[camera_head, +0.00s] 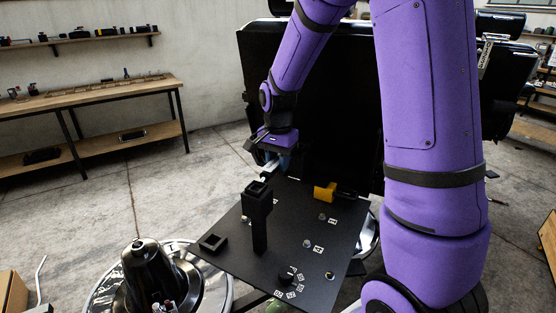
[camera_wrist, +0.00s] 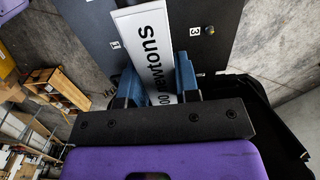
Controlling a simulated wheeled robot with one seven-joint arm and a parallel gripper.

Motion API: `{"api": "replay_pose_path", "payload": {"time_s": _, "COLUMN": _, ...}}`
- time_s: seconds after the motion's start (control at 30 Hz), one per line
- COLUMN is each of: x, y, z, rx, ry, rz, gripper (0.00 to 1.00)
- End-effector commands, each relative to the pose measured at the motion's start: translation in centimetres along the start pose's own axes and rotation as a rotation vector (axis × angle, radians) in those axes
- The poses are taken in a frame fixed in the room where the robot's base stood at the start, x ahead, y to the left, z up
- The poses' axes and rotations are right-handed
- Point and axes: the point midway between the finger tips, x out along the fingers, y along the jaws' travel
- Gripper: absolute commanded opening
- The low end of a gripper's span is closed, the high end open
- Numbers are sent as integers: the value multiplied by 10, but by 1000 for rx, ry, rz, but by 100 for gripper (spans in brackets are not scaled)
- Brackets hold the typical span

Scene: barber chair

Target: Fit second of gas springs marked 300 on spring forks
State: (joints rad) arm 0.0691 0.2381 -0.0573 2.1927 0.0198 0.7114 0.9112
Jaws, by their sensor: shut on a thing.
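My gripper (camera_head: 272,160) is past the far left edge of the black plate in the head view. In the wrist view its blue fingers (camera_wrist: 158,82) are shut on a gas spring with a white label (camera_wrist: 140,35). The label reads "00 newtons"; any digit before that is hidden by the gripper. A small pale part of the held spring (camera_head: 267,174) shows below the gripper in the head view. I cannot make out the spring forks in either view.
The black plate (camera_head: 222,252) carries small numbered tags, studs, an upright black post with a square top (camera_head: 259,215) and a yellow block (camera_head: 325,192). A chrome base with a black cone (camera_head: 147,265) stands lower left. A wooden bench (camera_head: 95,93) is at the wall.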

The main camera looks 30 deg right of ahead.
Motion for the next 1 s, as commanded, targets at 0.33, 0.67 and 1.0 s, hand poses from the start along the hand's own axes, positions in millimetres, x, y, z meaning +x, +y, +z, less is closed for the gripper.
{"api": "replay_pose_path", "payload": {"time_s": 0.33, "x": 7, "y": 0, "z": 0, "rx": 0, "ry": 0, "rz": 0, "gripper": 0}}
{"api": "replay_pose_path", "payload": {"time_s": 0.67, "x": 12, "y": 0, "z": 0, "rx": 0, "ry": 1, "rz": -1, "gripper": 43}}
{"api": "replay_pose_path", "payload": {"time_s": 1.0, "x": 12, "y": 0, "z": 0, "rx": 0, "ry": 0, "rz": 0, "gripper": 59}}
